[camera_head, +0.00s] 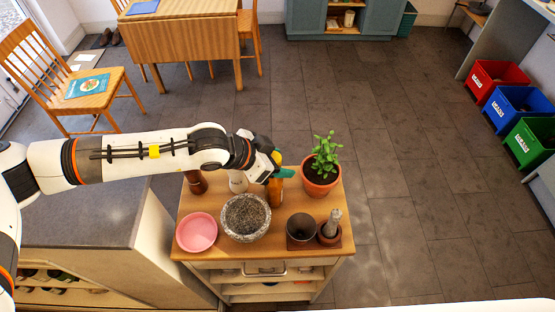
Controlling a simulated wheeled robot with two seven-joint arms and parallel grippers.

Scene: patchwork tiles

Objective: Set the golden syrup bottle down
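The golden syrup bottle (275,192) is amber and upright, over the middle of the wooden trolley top (343,213). My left gripper (284,173) reaches in from the left with its teal fingers around the bottle's upper part. It looks shut on the bottle, and a yellow-orange bit of the bottle shows above the fingers. I cannot tell whether the bottle's base touches the trolley top. My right gripper is out of view.
Close around stand a stone bowl (245,234), a potted plant (320,184), a dark cup (300,236), a small item in a pot (329,236), a pink plate (196,232), a white shaker (238,184) and a brown mill (196,183). A grey counter (90,215) adjoins left.

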